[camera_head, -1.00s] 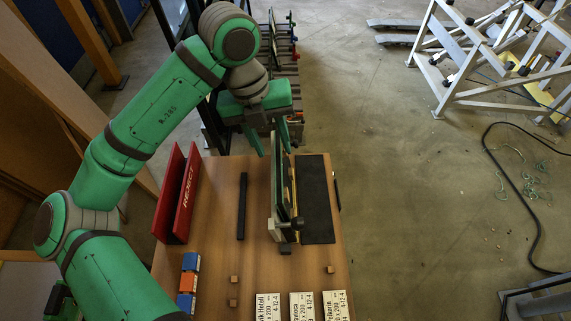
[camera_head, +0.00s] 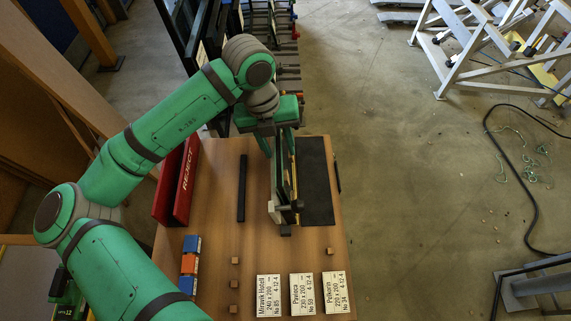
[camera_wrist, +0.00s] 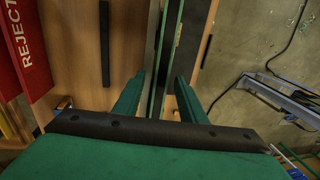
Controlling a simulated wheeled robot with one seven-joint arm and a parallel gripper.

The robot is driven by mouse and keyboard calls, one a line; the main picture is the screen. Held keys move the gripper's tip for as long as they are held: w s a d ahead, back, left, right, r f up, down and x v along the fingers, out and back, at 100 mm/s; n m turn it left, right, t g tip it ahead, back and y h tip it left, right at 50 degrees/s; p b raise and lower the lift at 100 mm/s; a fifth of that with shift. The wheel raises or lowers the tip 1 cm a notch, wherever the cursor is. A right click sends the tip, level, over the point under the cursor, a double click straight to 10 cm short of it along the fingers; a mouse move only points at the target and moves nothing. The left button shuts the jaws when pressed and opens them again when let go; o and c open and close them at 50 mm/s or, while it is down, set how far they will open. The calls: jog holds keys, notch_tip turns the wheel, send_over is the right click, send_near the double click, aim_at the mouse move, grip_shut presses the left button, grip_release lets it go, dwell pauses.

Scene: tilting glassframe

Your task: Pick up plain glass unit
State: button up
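Narrow upright glass units stand edge-on in a holder (camera_head: 283,209) on the wooden table. In the wrist view the greenish glass edge (camera_wrist: 165,60) runs between my two green fingers, with a dark panel beside it. I cannot tell from this edge-on view which unit is the plain one. My gripper (camera_head: 277,147) is at the far end of the holder, pointing down. In the wrist view my gripper (camera_wrist: 160,92) is open, its fingers on either side of the glass with gaps showing. The lower glass edge is hidden behind the gripper body.
A red REJECT rack (camera_head: 184,183) stands at the left. A black bar (camera_head: 242,188) and a black mat (camera_head: 316,180) flank the holder. Blue and orange blocks (camera_head: 189,264), small wooden cubes and white label cards (camera_head: 302,294) lie at the front.

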jog(key=shift+f, duration=0.4)
grip_shut()
jog(key=shift+r, duration=0.1)
dwell(1.1)
